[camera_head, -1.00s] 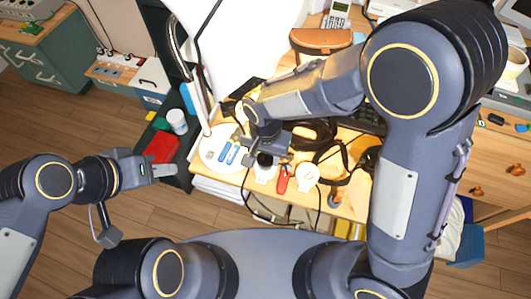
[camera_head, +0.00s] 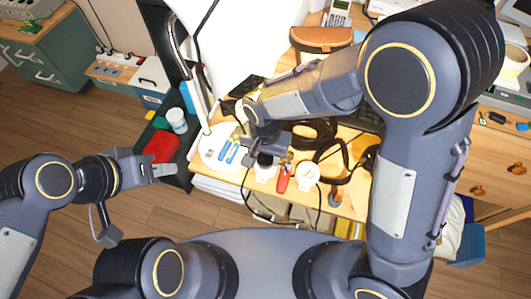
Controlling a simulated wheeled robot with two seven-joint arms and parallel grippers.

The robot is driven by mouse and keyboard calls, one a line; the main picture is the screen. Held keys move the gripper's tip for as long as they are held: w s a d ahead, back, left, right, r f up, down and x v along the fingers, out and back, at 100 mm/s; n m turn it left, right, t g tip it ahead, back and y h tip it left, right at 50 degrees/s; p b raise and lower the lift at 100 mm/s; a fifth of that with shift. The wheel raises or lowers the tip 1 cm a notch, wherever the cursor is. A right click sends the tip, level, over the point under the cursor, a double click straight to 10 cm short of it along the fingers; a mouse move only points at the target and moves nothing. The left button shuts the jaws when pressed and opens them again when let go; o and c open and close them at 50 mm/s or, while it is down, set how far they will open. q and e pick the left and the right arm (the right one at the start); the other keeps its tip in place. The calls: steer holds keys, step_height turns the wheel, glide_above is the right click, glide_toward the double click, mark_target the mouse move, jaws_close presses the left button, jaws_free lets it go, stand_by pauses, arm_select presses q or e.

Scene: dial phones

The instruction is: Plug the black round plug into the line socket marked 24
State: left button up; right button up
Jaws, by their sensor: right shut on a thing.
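My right gripper (camera_head: 267,158) is over the front edge of the desk, shut on a small black round thing (camera_head: 265,160) that looks like the plug. Right below it is a white round piece (camera_head: 263,173), partly hidden by the gripper. I cannot tell whether the plug touches it or is above it. A second white round piece (camera_head: 307,173) stands to the right. No number 24 is legible, so I cannot tell which is the line socket. My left gripper (camera_head: 165,171) is empty over the floor side, left of the desk; its finger gap is unclear.
A red tool (camera_head: 282,181) lies between the white pieces. Black coiled cable (camera_head: 315,133) lies behind, and a thin black cord hangs off the front edge. A white lamp base (camera_head: 218,150) with blue items is at left. A red box (camera_head: 161,148) is beside my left gripper.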

steer(key=shift+f, duration=0.35)
steer(key=o, duration=1)
steer(key=shift+c, duration=0.2)
steer(key=shift+r, duration=0.1)
step_height(320, 180, up, 8)
steer(key=shift+f+p, duration=0.15)
steer(key=shift+p, duration=0.4)
